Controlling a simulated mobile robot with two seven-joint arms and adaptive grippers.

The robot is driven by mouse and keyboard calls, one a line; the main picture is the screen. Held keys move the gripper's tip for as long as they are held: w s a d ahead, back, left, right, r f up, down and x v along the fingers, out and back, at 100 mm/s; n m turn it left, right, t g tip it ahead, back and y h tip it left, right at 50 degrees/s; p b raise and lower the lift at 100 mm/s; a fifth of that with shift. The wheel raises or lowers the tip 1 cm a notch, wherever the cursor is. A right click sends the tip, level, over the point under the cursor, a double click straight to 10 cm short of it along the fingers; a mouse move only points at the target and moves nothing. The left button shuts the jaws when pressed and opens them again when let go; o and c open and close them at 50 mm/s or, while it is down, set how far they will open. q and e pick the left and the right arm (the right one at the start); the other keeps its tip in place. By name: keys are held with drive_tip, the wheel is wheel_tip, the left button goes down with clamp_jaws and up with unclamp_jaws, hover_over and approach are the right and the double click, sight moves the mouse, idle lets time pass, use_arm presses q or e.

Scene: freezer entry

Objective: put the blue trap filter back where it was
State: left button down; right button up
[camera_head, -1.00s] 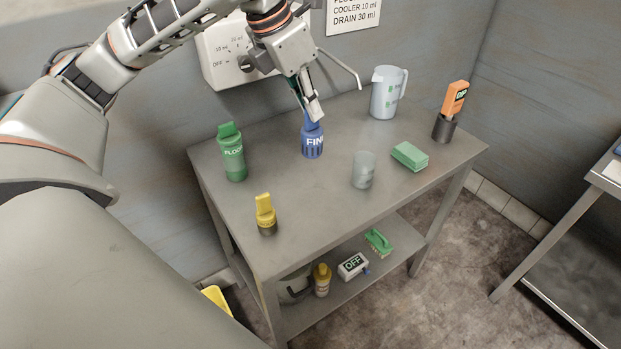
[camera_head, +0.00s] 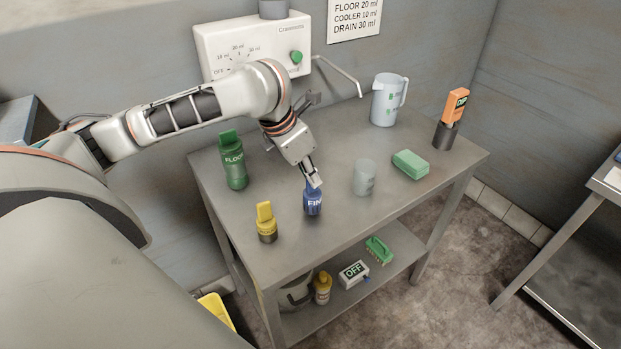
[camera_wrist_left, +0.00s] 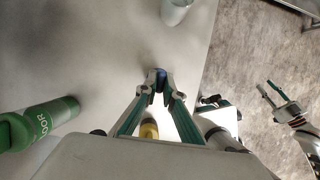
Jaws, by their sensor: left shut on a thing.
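The blue trap filter (camera_head: 313,203), marked "FIN", is upright near the front edge of the steel table (camera_head: 330,234) in the head view. My left gripper (camera_head: 314,183) is shut on its top from above. In the left wrist view, a bit of the blue filter (camera_wrist_left: 160,77) shows between the left fingertips (camera_wrist_left: 161,90). I cannot tell whether its base touches the table. My right gripper (camera_wrist_left: 266,87) shows only in the left wrist view, off to the side above the floor, its fingers apart and empty.
A green FLOOR bottle (camera_head: 234,166) and a yellow-topped item (camera_head: 266,222) stand left of the filter. A clear cup (camera_head: 364,178), green sponge (camera_head: 410,164), jug (camera_head: 386,100) and orange device in a dark holder (camera_head: 454,106) stand to the right. The table's middle back is clear.

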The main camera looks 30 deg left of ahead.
use_arm(q)
drive_tip(key=shift+f, duration=0.65)
drive_tip(key=c, duration=2.2)
unclamp_jaws()
drive_tip(key=shift+r, duration=0.1)
drive_tip(key=v, duration=1.2)
drive_tip(key=shift+s, duration=0.1)
